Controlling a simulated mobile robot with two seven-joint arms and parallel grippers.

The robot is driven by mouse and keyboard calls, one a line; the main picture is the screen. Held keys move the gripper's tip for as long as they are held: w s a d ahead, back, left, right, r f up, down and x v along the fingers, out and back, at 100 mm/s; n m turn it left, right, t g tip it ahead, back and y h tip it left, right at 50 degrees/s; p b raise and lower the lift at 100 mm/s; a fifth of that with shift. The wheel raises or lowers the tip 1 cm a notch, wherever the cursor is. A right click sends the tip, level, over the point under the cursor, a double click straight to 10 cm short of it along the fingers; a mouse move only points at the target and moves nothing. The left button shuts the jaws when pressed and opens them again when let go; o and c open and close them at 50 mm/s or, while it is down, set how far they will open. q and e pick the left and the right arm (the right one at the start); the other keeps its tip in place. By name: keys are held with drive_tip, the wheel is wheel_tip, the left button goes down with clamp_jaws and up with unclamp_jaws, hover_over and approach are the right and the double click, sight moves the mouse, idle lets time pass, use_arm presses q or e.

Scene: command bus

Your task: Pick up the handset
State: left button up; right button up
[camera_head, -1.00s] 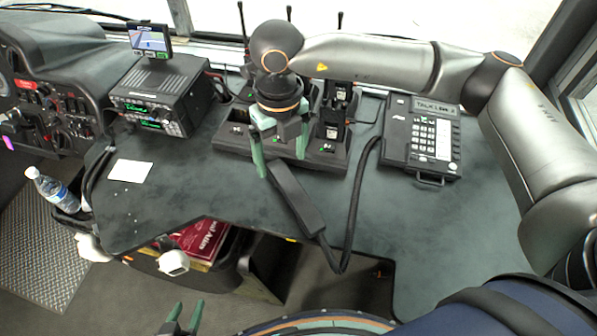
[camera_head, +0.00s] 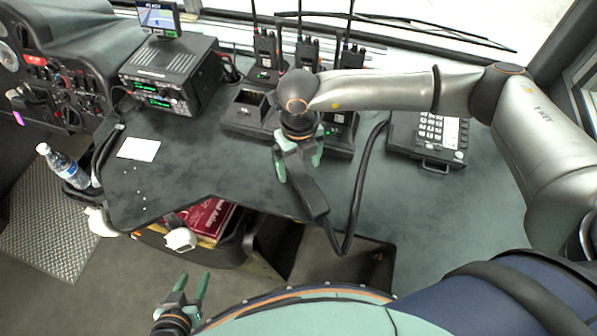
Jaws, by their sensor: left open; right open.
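The black handset (camera_head: 308,194) lies slanted on the dark desk, its lower end at the desk's front edge. A thick black cord (camera_head: 356,205) runs from that end down past the edge and back up toward the desk phone. My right gripper (camera_head: 299,174) is open above the handset's upper part, with one finger on either side of it as seen from here. I cannot tell whether the fingers touch it. The gripper hides the handset's upper end. My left gripper (camera_head: 193,290) is open and empty, low in front of the desk.
A charger rack (camera_head: 245,116) with several radios stands behind the handset. The desk phone (camera_head: 434,135) is at right, a radio unit (camera_head: 168,82) at back left. A white card (camera_head: 139,149) lies on the left desk. The desk right of the cord is clear.

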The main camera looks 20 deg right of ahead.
drive_tip(key=shift+f, duration=0.85)
drive_tip(key=shift+c, duration=0.3)
clamp_jaws()
